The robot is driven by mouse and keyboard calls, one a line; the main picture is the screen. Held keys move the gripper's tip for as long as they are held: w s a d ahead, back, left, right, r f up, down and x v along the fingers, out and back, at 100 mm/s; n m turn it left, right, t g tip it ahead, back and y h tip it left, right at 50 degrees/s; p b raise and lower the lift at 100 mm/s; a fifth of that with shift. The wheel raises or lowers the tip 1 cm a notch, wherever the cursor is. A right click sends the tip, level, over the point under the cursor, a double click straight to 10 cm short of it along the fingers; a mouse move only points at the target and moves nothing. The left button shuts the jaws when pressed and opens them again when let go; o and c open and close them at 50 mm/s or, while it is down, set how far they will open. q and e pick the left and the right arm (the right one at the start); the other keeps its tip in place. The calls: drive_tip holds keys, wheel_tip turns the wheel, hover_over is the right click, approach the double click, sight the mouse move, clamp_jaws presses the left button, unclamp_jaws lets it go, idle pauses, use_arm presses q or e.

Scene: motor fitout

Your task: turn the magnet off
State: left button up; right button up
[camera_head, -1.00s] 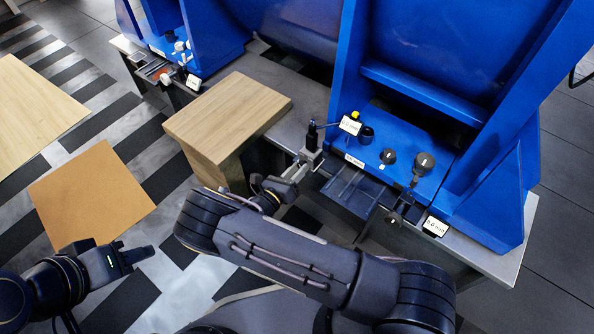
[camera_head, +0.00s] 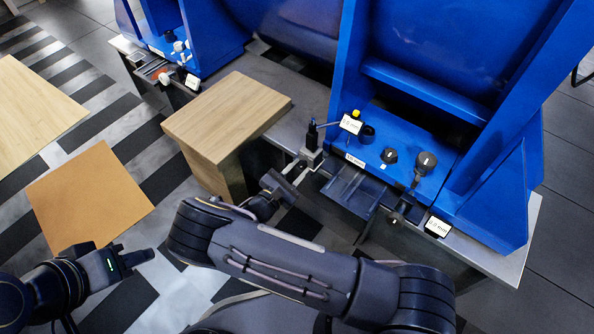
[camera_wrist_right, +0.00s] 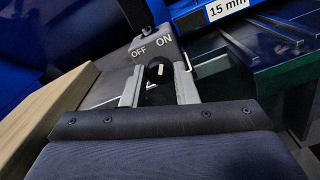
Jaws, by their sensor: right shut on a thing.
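The magnet is a small grey block (camera_head: 312,157) at the front edge of the bench, with a dark post and arm on top. In the right wrist view its face carries the words OFF and ON, above a round black knob (camera_wrist_right: 158,72) with a white line. My right gripper (camera_wrist_right: 159,88) is shut on the knob, one pale finger on each side. In the head view my right gripper (camera_head: 290,178) is in front of the block. My left gripper (camera_head: 132,260) is low at the left, away from the bench; its jaw gap is unclear.
A wooden block (camera_head: 228,112) stands left of the magnet. A blue machine (camera_head: 440,60) with knobs rises behind, with a label (camera_head: 437,226) at the bench front. A dark tray (camera_head: 353,190) sits right of the magnet. A tan board (camera_head: 88,195) lies at left.

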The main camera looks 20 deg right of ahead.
drive_tip(key=shift+m, duration=0.9)
drive_tip(key=o, duration=1)
drive_tip(key=p+v, duration=0.1)
drive_tip(key=v, duration=0.6)
drive_tip(key=shift+s+a+p, duration=0.25)
drive_tip(key=shift+a+p, duration=0.1)
drive_tip(key=shift+p, duration=0.05)
